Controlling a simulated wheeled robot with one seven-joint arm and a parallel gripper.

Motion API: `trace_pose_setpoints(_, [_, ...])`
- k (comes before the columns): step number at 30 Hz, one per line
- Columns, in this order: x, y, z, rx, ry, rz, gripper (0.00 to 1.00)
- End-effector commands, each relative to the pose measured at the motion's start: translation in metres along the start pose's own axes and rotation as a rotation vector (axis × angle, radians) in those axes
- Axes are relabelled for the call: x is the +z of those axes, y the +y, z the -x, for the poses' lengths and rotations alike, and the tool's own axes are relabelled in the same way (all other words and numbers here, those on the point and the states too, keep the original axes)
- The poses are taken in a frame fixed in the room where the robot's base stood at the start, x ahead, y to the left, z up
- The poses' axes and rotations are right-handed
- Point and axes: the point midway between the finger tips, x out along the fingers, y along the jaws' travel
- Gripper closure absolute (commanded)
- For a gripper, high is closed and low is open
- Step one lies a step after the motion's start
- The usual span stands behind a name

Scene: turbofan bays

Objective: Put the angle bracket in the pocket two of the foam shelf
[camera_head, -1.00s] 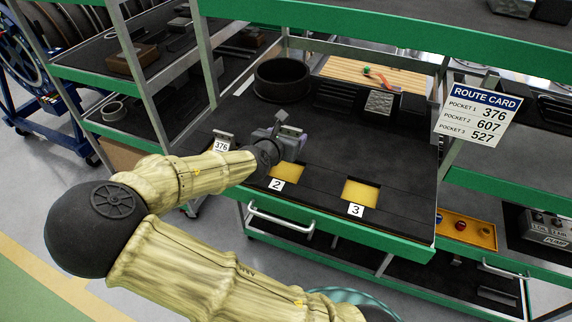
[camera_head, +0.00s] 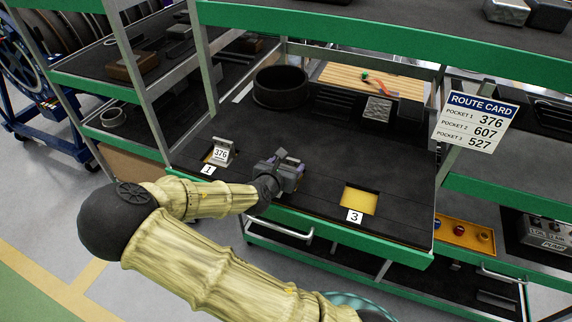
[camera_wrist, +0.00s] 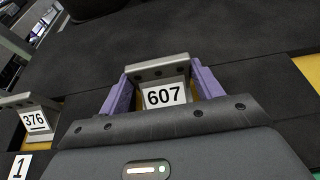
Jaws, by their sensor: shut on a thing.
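My gripper (camera_head: 287,166) is over the foam shelf (camera_head: 315,206), between pocket one and pocket three (camera_head: 360,200). In the wrist view its purple fingers (camera_wrist: 162,88) are shut on the sides of a grey metal angle bracket (camera_wrist: 158,71) with a white 607 label. Pocket two and its number tag are hidden behind my gripper and arm in the head view. I cannot tell whether the bracket is in the pocket or just above it. Pocket three is empty, with a yellow floor.
A bracket labelled 376 (camera_head: 222,152) stands at pocket one, left of my gripper; it also shows in the wrist view (camera_wrist: 35,119). A black ring (camera_head: 281,87) stands at the back. The route card (camera_head: 474,121) hangs at the right and lists 607 for pocket two.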

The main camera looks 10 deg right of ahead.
Motion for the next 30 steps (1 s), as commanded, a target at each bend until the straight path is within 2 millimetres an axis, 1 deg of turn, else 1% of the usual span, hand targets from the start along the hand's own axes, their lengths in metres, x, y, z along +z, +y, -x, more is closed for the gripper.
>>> trace_pose_setpoints(8, [-0.001,0.000,-0.001,0.000,-0.001,0.000,0.63])
trace_pose_setpoints(9, [-0.002,0.000,-0.001,0.000,0.000,0.000,0.33])
trace_pose_setpoints(11, [-0.002,0.000,-0.001,0.000,0.000,0.000,0.21])
trace_pose_setpoints(12, [-0.002,0.000,-0.001,0.000,0.000,0.000,0.13])
trace_pose_setpoints(24, [0.001,0.000,0.001,0.001,0.000,-0.001,0.13])
trace_pose_setpoints(26, [-0.001,0.001,0.005,0.001,0.001,0.001,0.13])
trace_pose_setpoints(30, [-0.001,0.002,0.018,0.003,-0.001,0.002,0.13])
